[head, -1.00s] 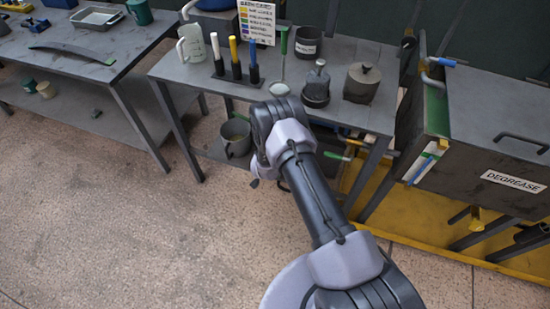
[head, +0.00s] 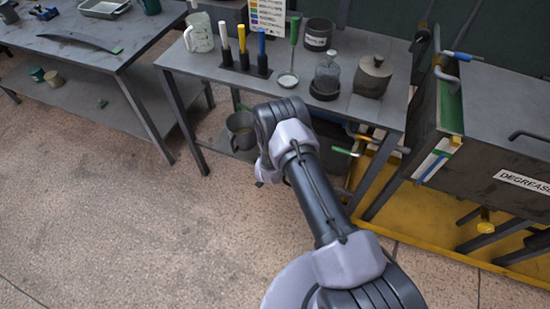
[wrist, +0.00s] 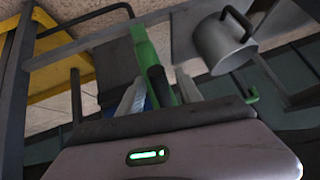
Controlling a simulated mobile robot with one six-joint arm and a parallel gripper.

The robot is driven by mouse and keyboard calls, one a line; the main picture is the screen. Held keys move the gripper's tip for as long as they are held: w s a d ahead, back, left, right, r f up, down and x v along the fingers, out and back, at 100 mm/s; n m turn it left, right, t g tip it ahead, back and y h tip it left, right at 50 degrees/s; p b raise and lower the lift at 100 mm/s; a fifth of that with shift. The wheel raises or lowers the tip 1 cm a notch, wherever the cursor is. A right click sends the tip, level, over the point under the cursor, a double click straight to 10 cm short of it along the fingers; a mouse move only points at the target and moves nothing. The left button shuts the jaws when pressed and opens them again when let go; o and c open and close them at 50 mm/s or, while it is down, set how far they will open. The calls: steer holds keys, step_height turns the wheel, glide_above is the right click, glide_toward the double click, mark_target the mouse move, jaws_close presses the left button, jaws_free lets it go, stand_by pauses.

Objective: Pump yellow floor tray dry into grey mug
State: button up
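The yellow floor tray (head: 425,222) lies on the floor under the tank at right; a corner of it shows at upper left in the wrist view (wrist: 58,75). A grey mug (head: 240,140) stands on the lower shelf of the middle table, partly behind my arm. A grey mug with a dark handle also shows at upper right in the wrist view (wrist: 222,48). My gripper (wrist: 160,92) has two pale fingers apart, with a green and black piece (wrist: 145,50) in line between them. I cannot tell whether they grip it. The arm hides the gripper in the head view.
The tank marked DEGREASE (head: 500,120) stands at right with pipes below. Open floor (head: 130,235) lies at left.

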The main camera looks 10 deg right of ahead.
steer(key=p+v, duration=0.6)
steer(key=v, duration=1.1)
steer(key=shift+r, duration=0.25)
steer(key=shift+s+a, duration=0.1)
